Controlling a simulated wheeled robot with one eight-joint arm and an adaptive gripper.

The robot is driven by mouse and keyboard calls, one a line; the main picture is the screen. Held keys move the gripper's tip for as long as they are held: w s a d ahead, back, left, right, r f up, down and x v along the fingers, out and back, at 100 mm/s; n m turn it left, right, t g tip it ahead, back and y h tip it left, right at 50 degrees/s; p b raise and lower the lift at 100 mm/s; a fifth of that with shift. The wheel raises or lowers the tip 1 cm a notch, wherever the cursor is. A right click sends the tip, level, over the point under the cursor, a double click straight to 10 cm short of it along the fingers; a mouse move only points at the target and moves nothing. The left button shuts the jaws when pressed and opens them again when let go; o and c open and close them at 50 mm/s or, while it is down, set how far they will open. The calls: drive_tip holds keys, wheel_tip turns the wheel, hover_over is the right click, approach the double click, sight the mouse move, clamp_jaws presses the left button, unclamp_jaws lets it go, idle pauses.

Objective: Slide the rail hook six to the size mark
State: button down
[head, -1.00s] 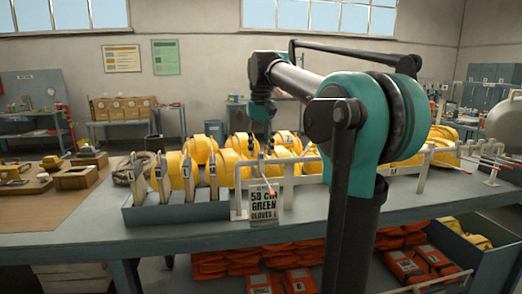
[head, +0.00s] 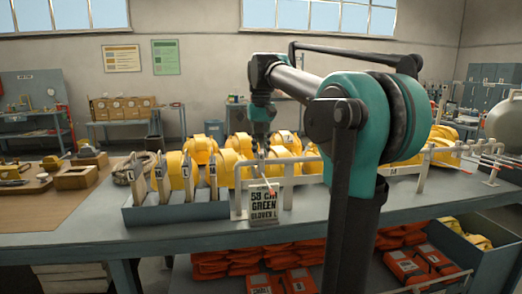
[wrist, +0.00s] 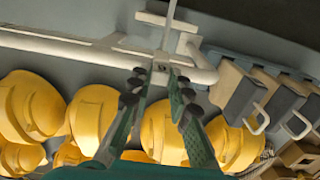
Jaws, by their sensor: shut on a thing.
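My gripper (head: 262,152) points down over the left end of the white rail (head: 310,180) at the bench's front edge. In the wrist view, its two dark fingers (wrist: 159,84) close on the small pale block of a rail hook (wrist: 160,66). A thin rod runs from this block across the rail toward the top of that picture. The hook's number is not readable. Small letter marks show along the rail, but which one is the size mark is unclear.
A grey rack (head: 180,212) with upright lettered dividers stands left of the rail's end. More red-tipped hooks (head: 488,163) stick out at the right. Orange packs (head: 235,268) lie below the bench.

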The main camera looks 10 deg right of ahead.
drive_tip(key=d, duration=3)
drive_tip(key=c, duration=1.4)
unclamp_jaws()
wheel_tip(320, 180, up, 12)
